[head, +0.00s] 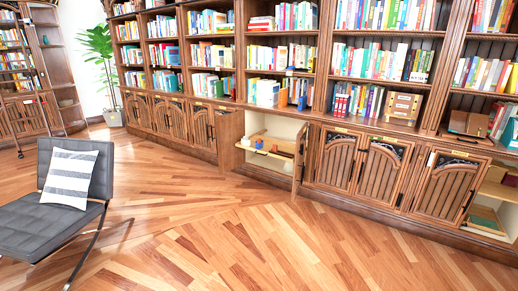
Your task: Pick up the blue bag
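I cannot make out a blue bag for certain. A small blue item (259,144) lies in the open lower cabinet (262,168), too small to tell what it is. Neither can be clearly told as a bag. Neither of my grippers is in view.
One cabinet door (299,160) stands open into the room. A grey chair (45,225) with a striped cushion (70,178) stands at the left. The wooden floor (270,240) is clear.

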